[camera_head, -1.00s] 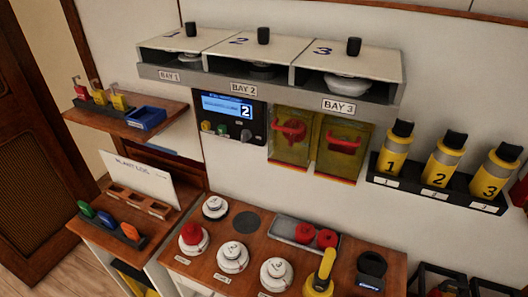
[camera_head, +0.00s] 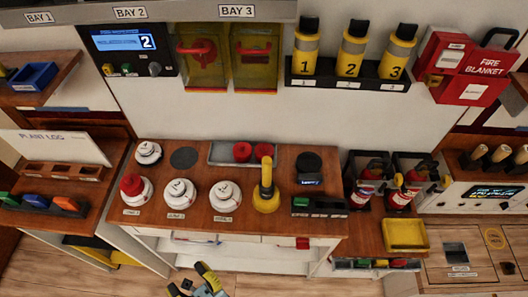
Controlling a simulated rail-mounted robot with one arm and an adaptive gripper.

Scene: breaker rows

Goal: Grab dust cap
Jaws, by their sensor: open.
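Two red caps, (camera_head: 242,152) and (camera_head: 264,152), lie side by side in a grey tray (camera_head: 219,160) at the back of the wooden bench. Another red cap (camera_head: 131,184) sits on a white round unit at the bench's left. I take these red caps to be dust caps; no label confirms it. My gripper (camera_head: 191,281), with yellow fingertips, shows at the bottom edge, low in front of the bench. It is open, apart from all the caps, and partly cut off by the frame.
Bare white round units (camera_head: 180,194) and (camera_head: 225,195) stand on the bench beside a yellow handled tool (camera_head: 266,190). A black device (camera_head: 309,165) is to its right. Yellow canisters (camera_head: 351,50) hang above. The floor before the bench looks clear.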

